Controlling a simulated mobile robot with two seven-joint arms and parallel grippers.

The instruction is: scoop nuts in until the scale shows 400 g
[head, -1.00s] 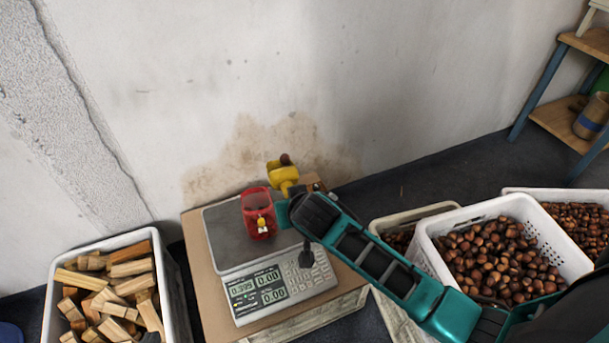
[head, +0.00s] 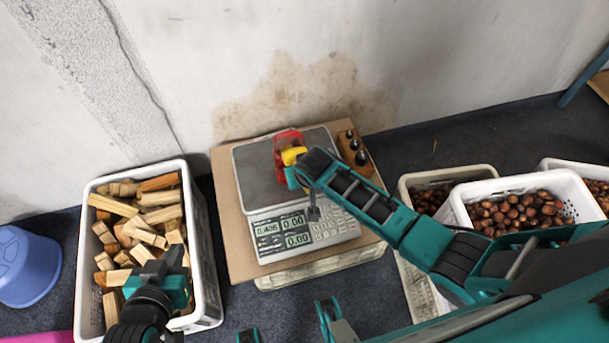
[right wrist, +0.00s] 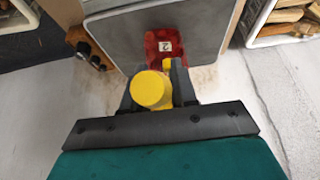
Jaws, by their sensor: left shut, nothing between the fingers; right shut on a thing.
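The red container (head: 287,137) stands on the steel pan of the scale (head: 256,175); it shows a "2" label in the right wrist view (right wrist: 165,45). The scale display (head: 268,228) seems to read 0.436. My right gripper (head: 297,172) is shut on the yellow scoop (head: 292,155), held close to the container; the right wrist view shows the scoop (right wrist: 151,90) between the fingers. Whether nuts are in scoop or container is hidden. Chestnuts (head: 515,212) fill a white crate (head: 460,212) at right. My left gripper (head: 166,264) is shut and empty above the wood crate.
The crate of wood pieces (head: 205,262) stands left of the scale. A block with dark weights (head: 354,152) lies right of the pan. More nut crates stand at right (head: 408,188). A blue tub (head: 25,265) is at far left. The wall is close behind.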

